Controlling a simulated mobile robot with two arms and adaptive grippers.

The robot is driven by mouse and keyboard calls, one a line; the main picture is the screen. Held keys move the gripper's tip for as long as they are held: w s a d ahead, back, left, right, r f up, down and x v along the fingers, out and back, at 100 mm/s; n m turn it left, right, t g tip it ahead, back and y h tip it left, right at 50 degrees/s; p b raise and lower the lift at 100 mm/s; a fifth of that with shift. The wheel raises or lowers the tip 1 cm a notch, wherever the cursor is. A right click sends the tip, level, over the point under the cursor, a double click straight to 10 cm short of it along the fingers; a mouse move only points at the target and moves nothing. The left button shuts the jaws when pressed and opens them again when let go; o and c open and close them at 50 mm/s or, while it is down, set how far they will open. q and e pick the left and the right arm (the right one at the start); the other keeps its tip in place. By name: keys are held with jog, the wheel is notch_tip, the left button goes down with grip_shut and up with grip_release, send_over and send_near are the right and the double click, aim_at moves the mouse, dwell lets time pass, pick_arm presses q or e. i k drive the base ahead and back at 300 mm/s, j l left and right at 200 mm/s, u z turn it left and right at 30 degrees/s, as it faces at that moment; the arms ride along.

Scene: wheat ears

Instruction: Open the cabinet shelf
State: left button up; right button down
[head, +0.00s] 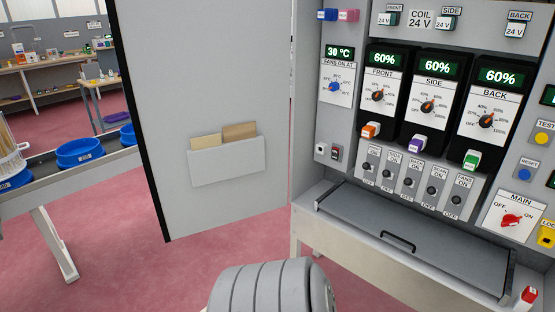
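The cabinet (341,117) fills the right side of the head view, with its control panel facing me. Its shelf (400,238) is a grey panel below the row of switches, lying in a pale frame. A black bar handle (391,237) sits near the middle of the shelf's front edge. The shelf appears to lie flat or slightly sloped; I cannot tell how far it is open. Nothing touches the handle. Neither of my grippers shows in this view.
A large grey door (215,70) stands swung out left of the cabinet, carrying a document pocket (227,165). A bench with blue bowls (80,152) stands at the left. A red-capped item (526,297) is at the lower right. Pink floor (130,240) is clear between bench and cabinet.

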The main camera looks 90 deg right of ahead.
aim_at(482, 265)
jog(key=j+z, duration=0.15)
jog(key=z, duration=3.6)
